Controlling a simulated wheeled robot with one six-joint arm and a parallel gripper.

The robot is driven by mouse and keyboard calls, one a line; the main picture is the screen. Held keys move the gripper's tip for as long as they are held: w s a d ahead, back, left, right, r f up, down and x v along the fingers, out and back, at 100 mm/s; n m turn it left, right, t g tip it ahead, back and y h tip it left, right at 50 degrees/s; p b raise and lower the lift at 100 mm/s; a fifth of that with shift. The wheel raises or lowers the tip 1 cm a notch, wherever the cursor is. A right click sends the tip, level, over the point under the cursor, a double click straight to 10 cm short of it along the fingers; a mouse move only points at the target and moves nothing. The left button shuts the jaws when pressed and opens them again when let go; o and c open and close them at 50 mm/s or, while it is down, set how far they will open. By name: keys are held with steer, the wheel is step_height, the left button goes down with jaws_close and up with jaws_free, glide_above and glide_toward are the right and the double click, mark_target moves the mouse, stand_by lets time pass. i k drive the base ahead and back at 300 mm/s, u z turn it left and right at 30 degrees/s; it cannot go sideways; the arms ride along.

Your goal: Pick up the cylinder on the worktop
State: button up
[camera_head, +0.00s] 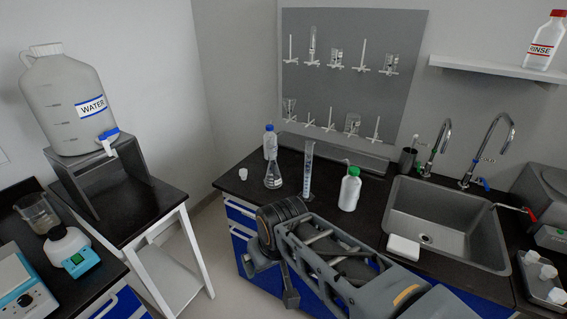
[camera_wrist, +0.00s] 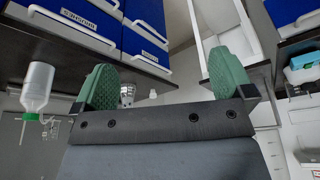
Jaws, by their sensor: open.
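The cylinder (camera_head: 308,171) is a tall, clear graduated cylinder standing upright on the black worktop (camera_head: 229,183), between a conical flask (camera_head: 273,176) and a white green-capped bottle (camera_head: 350,189). I cannot make it out in the wrist view, where the left-hand finger covers part of the worktop. My gripper (camera_wrist: 163,60) shows two green fingers spread wide, with nothing between them. The wrist view is upside down. In the head view my arm is in front of the worktop's front edge, short of the cylinder, and its fingers are hidden.
A blue-capped bottle (camera_head: 270,142) stands behind the flask, and a small white cup (camera_head: 243,174) is to its left. A sink (camera_head: 447,222) lies to the right. A pegboard (camera_head: 352,60) with glassware hangs behind. A WATER jug (camera_head: 68,98) stands on a stand at left.

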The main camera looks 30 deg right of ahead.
mark_target(306, 196)
steer(key=z, duration=0.05)
steer(key=k, duration=0.5)
steer(key=u, duration=0.7)
steer(key=i, duration=1)
steer(key=z, duration=0.65)
